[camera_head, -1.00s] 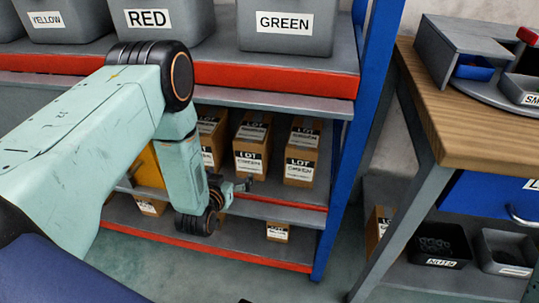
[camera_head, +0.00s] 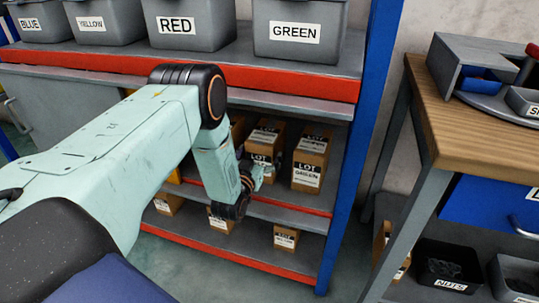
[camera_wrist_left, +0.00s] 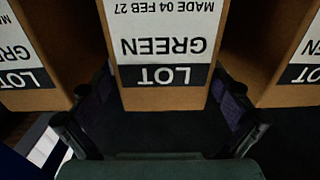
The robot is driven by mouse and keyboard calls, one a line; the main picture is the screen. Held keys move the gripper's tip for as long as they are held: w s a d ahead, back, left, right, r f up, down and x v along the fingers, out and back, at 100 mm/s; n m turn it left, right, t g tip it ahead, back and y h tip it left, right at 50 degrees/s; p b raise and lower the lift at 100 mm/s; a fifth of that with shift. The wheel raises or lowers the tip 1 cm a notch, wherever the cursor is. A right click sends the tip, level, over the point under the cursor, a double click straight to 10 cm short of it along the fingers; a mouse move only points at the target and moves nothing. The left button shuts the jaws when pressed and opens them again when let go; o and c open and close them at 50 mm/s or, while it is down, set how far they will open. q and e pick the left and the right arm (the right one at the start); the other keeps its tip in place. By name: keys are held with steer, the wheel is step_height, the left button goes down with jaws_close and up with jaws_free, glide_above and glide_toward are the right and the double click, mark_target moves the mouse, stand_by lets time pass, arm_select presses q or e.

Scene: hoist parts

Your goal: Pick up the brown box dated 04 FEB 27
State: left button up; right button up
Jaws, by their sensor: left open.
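The brown box dated 04 FEB 27 (camera_wrist_left: 165,98) fills the middle of the left wrist view, its LOT GREEN label upside down there. In the head view, the matching box (camera_head: 266,137) stands on the middle shelf, partly hidden by my left gripper (camera_head: 262,172). My left gripper is open in the left wrist view (camera_wrist_left: 160,92), with one finger on each side of the box's front end. I cannot tell whether the fingers touch it. My right gripper is not in view.
Similar brown boxes stand close on the left (camera_wrist_left: 55,60) and right (camera_wrist_left: 280,70) of it in the left wrist view. The red-edged upper shelf (camera_head: 300,85) is above, and a blue post (camera_head: 358,130) stands at the right. Smaller boxes sit on the lower shelf (camera_head: 250,236).

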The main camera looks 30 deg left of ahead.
arm_select(q)
steer(key=b+x, duration=0.2)
steer(key=x, duration=0.3)
steer(key=shift+w+a+f+b, duration=0.1)
steer(key=shift+a+f+b, duration=0.1)
steer(key=shift+b, duration=0.15)
steer(key=shift+c, duration=0.3)
steer(key=c, duration=1.5)
steer(key=shift+w+r, duration=0.15)
steer(key=shift+c, duration=0.6)
steer(key=shift+r, duration=0.1)
